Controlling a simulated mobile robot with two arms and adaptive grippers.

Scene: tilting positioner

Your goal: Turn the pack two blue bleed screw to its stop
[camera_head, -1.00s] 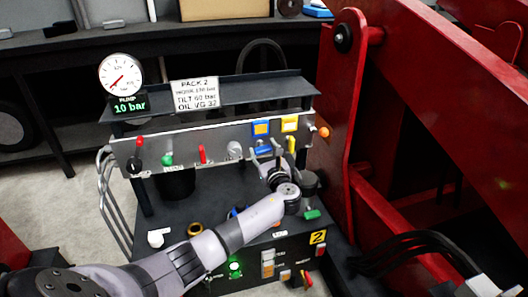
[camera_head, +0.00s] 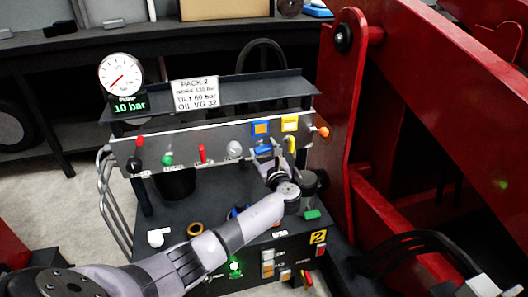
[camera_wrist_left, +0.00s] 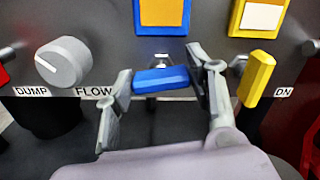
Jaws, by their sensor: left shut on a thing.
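The blue bleed screw (camera_head: 264,150) has a blue bar handle and sits on the grey panel of pack two, below a blue-framed tag. In the left wrist view the blue handle (camera_wrist_left: 161,80) lies almost level, with its left end slightly lower. My left gripper (camera_head: 266,156) is shut on this handle, with one finger at each end of it. The fingers also show in the left wrist view (camera_wrist_left: 160,90). The screw's stem behind the handle is partly hidden.
A yellow handle (camera_wrist_left: 257,78) stands close to the right finger. A grey flow knob (camera_wrist_left: 64,62) is to the left. Red and green controls (camera_head: 167,159) sit further left on the panel. The pump gauge (camera_head: 121,75) reads 10 bar. A red steel frame (camera_head: 345,120) stands at the right.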

